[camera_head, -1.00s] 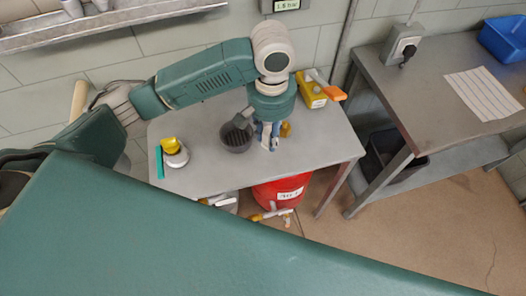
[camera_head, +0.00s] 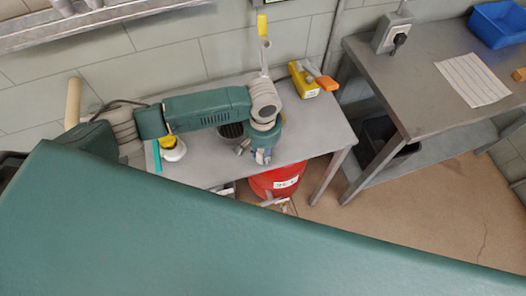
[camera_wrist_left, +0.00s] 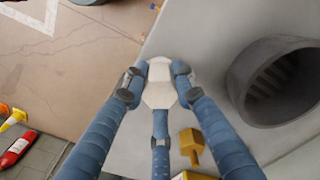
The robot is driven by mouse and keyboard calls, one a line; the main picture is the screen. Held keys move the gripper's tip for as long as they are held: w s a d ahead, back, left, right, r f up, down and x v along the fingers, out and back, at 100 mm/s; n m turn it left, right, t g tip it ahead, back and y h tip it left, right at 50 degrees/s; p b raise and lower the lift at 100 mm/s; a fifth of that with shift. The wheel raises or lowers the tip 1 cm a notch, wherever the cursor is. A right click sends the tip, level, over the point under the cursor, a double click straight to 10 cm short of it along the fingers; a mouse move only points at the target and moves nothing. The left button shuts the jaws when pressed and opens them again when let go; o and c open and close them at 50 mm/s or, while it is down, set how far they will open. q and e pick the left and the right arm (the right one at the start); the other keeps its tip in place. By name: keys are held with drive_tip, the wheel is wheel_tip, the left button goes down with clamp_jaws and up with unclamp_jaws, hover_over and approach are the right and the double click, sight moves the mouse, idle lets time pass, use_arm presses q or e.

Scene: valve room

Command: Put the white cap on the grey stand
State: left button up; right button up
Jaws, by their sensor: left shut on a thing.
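My left gripper (camera_head: 260,156) is over the front part of the grey table, with its wrist pointing down. In the left wrist view its blue fingers (camera_wrist_left: 158,90) are shut on a small white angular piece (camera_wrist_left: 158,75), which looks like the white cap. In the head view the cap is too small and covered to make out. A dark grey round piece with a slotted inside (camera_wrist_left: 282,82) stands beside the gripper, apart from it. It shows partly behind my arm in the head view (camera_head: 231,131). I cannot tell for sure whether this is the grey stand. My right gripper is not in view.
The table (camera_head: 318,128) also holds a yellow block with an orange handle (camera_head: 310,80) and a white round piece with yellow on top (camera_head: 173,152). A small yellow piece (camera_wrist_left: 191,144) is near my fingers. A red bucket (camera_head: 277,181) is below. A workbench (camera_head: 425,85) stands right.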

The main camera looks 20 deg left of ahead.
use_arm(q)
drive_tip(key=shift+f, duration=0.15)
drive_tip(key=o, duration=0.9)
drive_tip(key=shift+r, duration=0.35)
wheel_tip(320, 180, up, 12)
drive_tip(key=shift+f+b, duration=0.15)
drive_tip(key=shift+b, duration=0.5)
